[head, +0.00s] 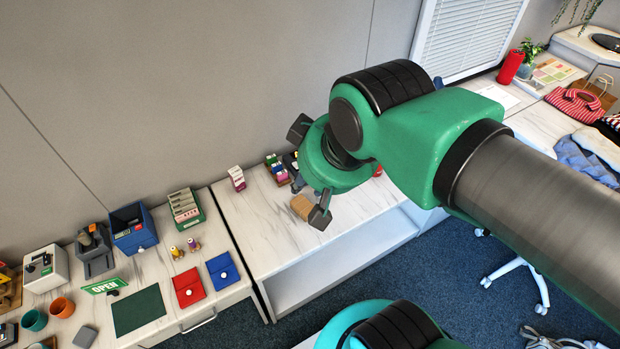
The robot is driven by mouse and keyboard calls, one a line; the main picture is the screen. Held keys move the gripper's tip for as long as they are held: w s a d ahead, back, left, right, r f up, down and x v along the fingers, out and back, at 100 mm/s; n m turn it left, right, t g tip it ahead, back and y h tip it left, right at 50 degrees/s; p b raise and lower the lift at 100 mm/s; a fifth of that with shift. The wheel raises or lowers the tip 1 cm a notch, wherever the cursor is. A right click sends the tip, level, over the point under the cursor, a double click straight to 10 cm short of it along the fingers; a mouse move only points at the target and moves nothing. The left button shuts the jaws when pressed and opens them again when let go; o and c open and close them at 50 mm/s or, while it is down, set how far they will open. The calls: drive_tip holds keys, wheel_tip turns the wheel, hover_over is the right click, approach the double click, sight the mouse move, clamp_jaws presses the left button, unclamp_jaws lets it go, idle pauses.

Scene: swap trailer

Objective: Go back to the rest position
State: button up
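My gripper (309,173) is at the end of my raised green arm, in the middle of the head view. Its two dark fingertips stand wide apart, one at the upper left and one at the lower right. I see nothing held between them. The wrist hides part of the gripper. It appears over the white marbled counter (262,228). A tan block (301,206) shows just beside the lower fingertip. I cannot tell the gap between them.
A small red and white item (237,178) and colourful small items (277,168) are behind the gripper. A wall (200,80) stands behind.

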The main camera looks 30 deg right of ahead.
drive_tip(key=shift+f, duration=0.1)
wheel_tip(320, 180, down, 4)
drive_tip(key=b, duration=0.4)
drive_tip(key=shift+r, duration=0.2)
